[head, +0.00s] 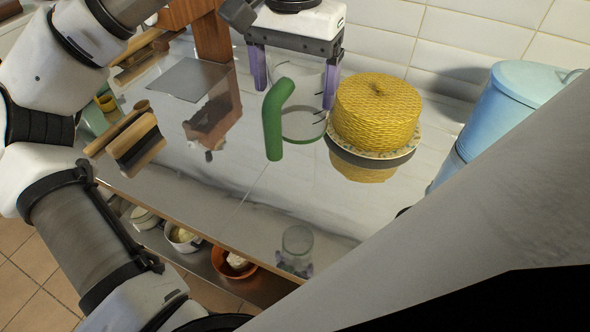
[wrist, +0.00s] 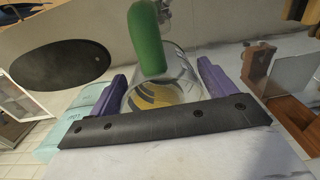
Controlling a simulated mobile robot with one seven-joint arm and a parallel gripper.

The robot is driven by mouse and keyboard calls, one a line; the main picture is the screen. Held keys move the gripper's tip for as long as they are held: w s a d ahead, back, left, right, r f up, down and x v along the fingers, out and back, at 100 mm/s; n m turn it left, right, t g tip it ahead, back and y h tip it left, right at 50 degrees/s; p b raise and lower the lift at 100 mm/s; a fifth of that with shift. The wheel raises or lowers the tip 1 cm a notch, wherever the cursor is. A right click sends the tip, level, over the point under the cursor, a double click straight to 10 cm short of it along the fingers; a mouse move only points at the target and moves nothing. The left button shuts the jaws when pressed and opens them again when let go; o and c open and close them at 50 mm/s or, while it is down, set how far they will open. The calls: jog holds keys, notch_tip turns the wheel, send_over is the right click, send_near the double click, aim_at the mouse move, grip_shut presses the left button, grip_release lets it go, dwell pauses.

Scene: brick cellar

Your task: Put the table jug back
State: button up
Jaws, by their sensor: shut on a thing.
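The jug is clear glass (head: 303,122) with a thick green handle (head: 276,120). My gripper (head: 295,82) has its purple fingers shut on the jug's body from both sides. The jug hangs upright above the glossy counter (head: 255,205), with its reflection well below it. In the wrist view the jug's glass body (wrist: 178,72) sits between the purple fingers (wrist: 165,90), and the green handle (wrist: 147,38) points up. Yellow and dark bands show through the glass there.
A yellow woven cake cover (head: 377,110) on a patterned plate stands close right of the jug. A blue bin (head: 515,100) is farther right. Wooden pieces (head: 125,138) sit at the left edge. Bare counter lies between.

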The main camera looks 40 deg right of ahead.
aim_at(295, 124)
notch_tip(295, 124, down, 20)
dwell(0.5)
jog(key=shift+r, duration=0.1)
jog(key=o, duration=1.5)
notch_tip(295, 124, up, 12)
